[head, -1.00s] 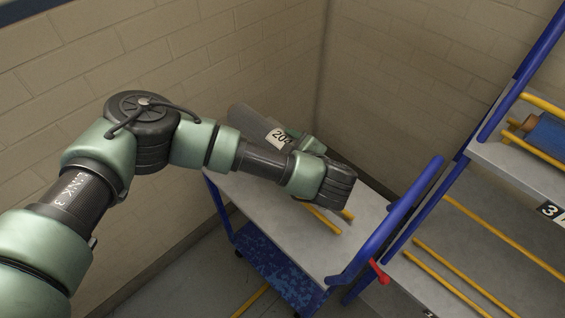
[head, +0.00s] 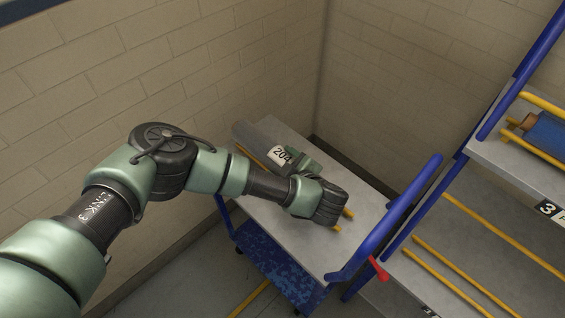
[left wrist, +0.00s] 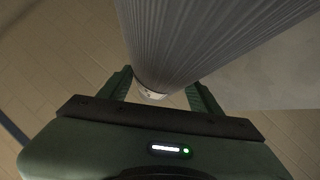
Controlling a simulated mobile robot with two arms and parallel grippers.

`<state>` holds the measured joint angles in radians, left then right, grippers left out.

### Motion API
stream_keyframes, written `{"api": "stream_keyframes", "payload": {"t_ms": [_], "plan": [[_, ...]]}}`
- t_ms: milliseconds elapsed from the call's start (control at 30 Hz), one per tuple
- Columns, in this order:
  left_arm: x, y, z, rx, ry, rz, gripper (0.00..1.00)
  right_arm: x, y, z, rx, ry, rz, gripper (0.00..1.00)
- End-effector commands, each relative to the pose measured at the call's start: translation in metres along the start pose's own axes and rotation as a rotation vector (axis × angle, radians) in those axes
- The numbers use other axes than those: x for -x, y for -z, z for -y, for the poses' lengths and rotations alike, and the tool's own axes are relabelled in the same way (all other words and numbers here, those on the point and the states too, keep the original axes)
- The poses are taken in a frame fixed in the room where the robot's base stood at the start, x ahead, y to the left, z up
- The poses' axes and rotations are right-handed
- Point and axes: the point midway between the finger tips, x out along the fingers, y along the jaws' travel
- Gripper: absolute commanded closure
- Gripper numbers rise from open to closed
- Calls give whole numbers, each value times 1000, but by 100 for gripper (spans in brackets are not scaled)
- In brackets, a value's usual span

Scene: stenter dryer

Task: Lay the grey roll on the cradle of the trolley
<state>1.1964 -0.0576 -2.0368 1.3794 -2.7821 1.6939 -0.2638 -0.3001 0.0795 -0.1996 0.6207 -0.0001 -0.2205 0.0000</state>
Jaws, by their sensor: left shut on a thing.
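The grey roll (head: 254,138) with a white label marked 204 is over the far left part of the trolley's top. My left gripper (head: 296,160) is shut on it; my own wrist partly hides the fingers. In the left wrist view the ribbed roll (left wrist: 205,40) runs between the two fingers (left wrist: 158,88). The trolley (head: 300,255) has a grey top and a blue handle. Yellow cradle bars (head: 348,214) show on its top beyond my wrist and beside the roll. I cannot tell whether the roll touches the bars. My right gripper is not in view.
A blue rack (head: 445,195) with grey shelves and yellow bars stands at the right, close to the trolley handle (head: 400,215). A blue roll (head: 545,133) lies on its upper shelf. A red lever (head: 379,270) sticks out near the handle. Brick walls close in behind the trolley.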

Motion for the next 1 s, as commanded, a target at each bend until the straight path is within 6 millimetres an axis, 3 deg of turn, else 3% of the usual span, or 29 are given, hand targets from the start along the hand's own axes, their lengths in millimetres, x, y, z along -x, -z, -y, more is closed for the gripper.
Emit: {"api": "stream_keyframes", "payload": {"t_ms": [33, 100, 467, 833, 1000], "plan": [[-1, -1, 1, 0, 0, 0, 31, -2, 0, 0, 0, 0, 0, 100], [0, 0, 0, 0, 0, 0, 14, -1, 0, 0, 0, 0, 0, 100], [2, 2, -1, 0, 0, 0, 14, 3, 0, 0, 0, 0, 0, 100], [58, -1, 0, -1, -2, 4, 14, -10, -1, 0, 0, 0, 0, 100], [73, 0, -1, 0, -1, 1, 14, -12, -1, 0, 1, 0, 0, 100]]}}
